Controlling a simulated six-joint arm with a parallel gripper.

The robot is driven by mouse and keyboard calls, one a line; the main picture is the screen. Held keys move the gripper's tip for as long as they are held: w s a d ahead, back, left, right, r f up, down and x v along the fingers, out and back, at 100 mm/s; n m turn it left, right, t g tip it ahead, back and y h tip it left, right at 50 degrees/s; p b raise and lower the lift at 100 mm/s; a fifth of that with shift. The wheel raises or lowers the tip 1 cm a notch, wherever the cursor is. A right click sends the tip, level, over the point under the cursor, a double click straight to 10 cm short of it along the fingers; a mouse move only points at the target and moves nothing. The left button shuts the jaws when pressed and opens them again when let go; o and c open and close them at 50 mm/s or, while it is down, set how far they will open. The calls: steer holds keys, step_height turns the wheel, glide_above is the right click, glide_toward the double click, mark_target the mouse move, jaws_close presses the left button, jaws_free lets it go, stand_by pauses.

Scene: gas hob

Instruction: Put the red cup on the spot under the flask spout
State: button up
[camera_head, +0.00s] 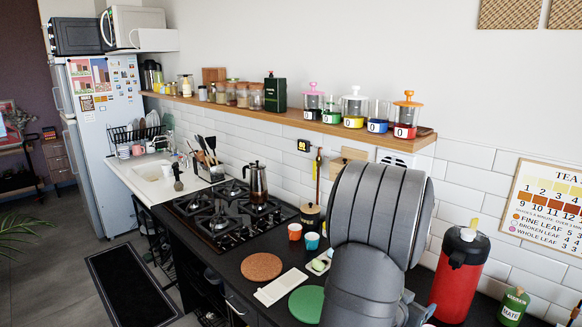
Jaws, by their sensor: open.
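The red cup (295,232), orange-red in the picture, stands upright on the black counter, just right of the gas hob and left of a teal cup (312,241). The flask (460,275) is a tall red pump flask with a black top, at the right of the counter. I cannot make out a marked spot under the spout; my grey arm covers much of the counter left of the flask. My gripper cannot be made out; the arm's thick links stand between the cups and the flask.
A green bottle (513,305) stands right of the flask.

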steer(key=w+a+f+n+t+y, duration=0.2)
steer(key=a+n+y, duration=0.3)
steer(key=a, duration=1.1)
steer(key=w+a+f+n+t+y, duration=0.25)
steer(key=a+n+y, duration=0.3)
steer(key=a, duration=1.05)
steer(key=d+m+h, duration=0.2)
steer(key=d, duration=0.4)
steer(key=shift+d+r, duration=0.15)
steer(key=shift+r, duration=0.25)
steer(key=shift+m, duration=0.25)
